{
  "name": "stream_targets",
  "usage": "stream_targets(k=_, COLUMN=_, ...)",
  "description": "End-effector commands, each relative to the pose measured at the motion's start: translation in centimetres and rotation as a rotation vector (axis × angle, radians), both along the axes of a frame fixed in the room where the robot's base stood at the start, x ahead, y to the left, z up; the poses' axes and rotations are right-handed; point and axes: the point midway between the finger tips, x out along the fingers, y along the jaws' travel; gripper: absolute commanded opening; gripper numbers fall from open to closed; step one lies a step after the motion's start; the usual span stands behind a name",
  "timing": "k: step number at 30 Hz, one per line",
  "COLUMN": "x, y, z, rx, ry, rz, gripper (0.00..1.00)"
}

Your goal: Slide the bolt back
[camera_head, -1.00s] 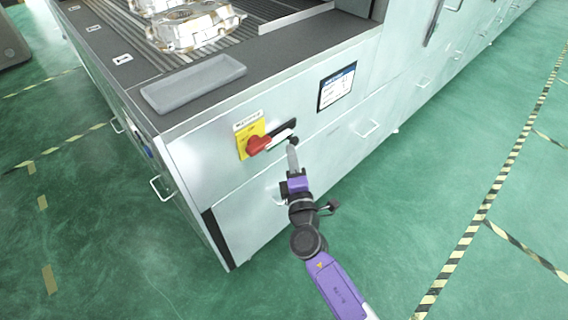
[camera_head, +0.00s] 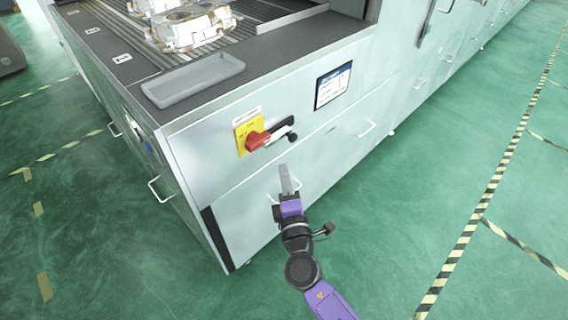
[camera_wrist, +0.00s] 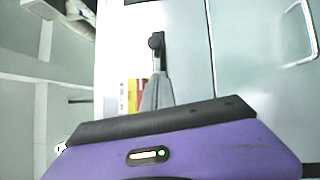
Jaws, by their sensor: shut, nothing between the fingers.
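In the wrist view the knob (camera_wrist: 156,42) shows beyond my fingertips, with part of the yellow plate (camera_wrist: 133,97) to the left. My gripper (camera_head: 284,168) is shut and empty, below the knob and apart from it. My fingers (camera_wrist: 158,77) hide part of the bolt in the wrist view.
A label panel (camera_head: 333,86) is at the upper right of the bolt. A grey tray (camera_head: 193,82) and metal castings (camera_head: 190,27) are on the machine top. Drawer handles (camera_head: 366,130) stick out from the front. The green floor at right is clear.

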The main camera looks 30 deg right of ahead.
Motion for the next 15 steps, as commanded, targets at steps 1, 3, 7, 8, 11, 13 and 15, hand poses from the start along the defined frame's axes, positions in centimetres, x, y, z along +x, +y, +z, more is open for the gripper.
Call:
stream_targets(k=1, x=-1.1, y=0.4, z=-0.4, rx=-0.001, ry=0.002, rz=0.003, gripper=0.0)
stream_targets(k=3, x=-2.3, y=0.7, z=-0.5, rx=-0.001, ry=0.002, rz=0.002, gripper=0.0)
stream_targets(k=7, x=-4.0, y=1.2, z=-0.7, rx=0.0, ry=0.002, rz=0.002, gripper=0.0)
stream_targets(k=8, x=-4.3, y=1.4, z=-0.7, rx=0.0, ry=0.001, rz=0.002, gripper=0.0)
stream_targets(k=11, x=-5.0, y=1.6, z=-0.7, rx=-0.001, ry=0.002, rz=0.002, gripper=0.0)
stream_targets(k=13, x=-5.2, y=1.6, z=-0.7, rx=-0.001, ry=0.002, rz=0.002, gripper=0.0)
stream_targets(k=15, x=-5.3, y=1.6, z=-0.6, rx=-0.001, ry=0.001, rz=0.001, gripper=0.0)
